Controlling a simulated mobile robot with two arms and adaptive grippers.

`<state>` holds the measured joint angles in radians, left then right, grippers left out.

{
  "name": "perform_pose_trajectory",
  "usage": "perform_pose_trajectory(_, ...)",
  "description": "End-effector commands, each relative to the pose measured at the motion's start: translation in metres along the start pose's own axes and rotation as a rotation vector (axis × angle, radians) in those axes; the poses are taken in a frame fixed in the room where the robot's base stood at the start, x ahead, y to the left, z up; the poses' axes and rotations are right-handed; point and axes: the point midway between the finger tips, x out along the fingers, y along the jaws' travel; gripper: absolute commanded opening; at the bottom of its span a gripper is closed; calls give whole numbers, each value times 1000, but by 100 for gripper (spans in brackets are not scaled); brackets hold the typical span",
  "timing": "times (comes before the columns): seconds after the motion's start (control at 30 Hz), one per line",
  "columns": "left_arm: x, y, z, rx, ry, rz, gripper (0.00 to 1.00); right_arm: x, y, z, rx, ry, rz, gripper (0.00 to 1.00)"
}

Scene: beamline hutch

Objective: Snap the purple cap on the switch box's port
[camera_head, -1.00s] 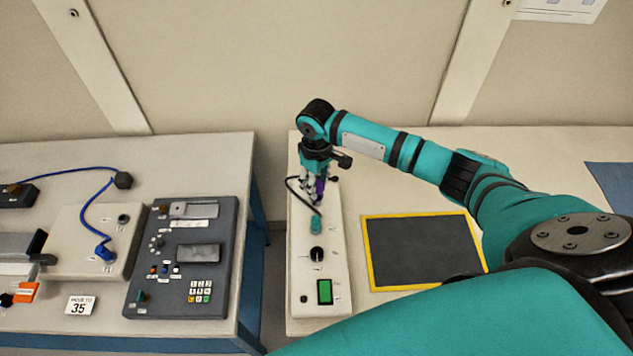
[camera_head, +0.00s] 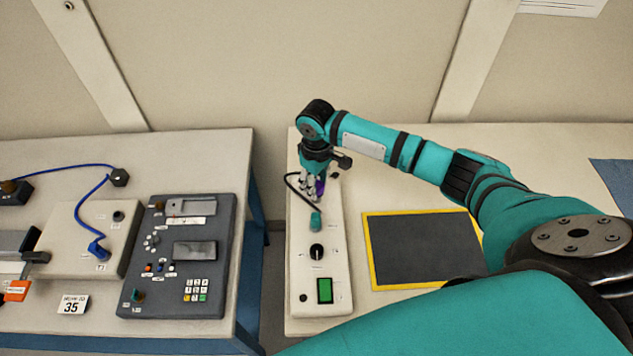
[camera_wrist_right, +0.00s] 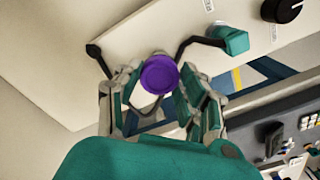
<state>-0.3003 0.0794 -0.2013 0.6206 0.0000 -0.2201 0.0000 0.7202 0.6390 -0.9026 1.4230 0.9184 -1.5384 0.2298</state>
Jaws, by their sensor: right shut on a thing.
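My right gripper (camera_head: 314,184) points down over the far end of the long pale switch box (camera_head: 318,276). It is shut on the purple cap (camera_head: 320,188). In the right wrist view the round purple cap (camera_wrist_right: 159,74) shows between the two fingers of my right gripper (camera_wrist_right: 160,92), in front of the pale box (camera_wrist_right: 150,30). The port cannot be made out; the gripper and cap may hide it. I cannot tell whether the cap touches the box. My left gripper is not in view.
On the box are a teal plug (camera_head: 315,222) with a black cable, a black knob (camera_head: 317,252) and a green switch (camera_head: 325,290). A dark mat with yellow edges (camera_head: 420,250) lies to the right. A grey control panel (camera_head: 178,255) stands on the left table, across a gap.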

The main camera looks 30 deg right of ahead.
Motion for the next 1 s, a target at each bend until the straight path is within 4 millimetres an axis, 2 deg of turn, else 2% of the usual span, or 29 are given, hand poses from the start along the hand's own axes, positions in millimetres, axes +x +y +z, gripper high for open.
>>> perform_pose_trajectory(0.9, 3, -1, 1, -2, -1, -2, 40, 11, 0, 0, 0, 0, 0, 27)
perform_pose_trajectory(0.93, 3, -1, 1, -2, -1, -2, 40, 11, 0, 0, 0, 0, 0, 41)
perform_pose_trajectory(1.0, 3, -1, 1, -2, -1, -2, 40, 11, 0, 0, 0, 1, 0, 50)
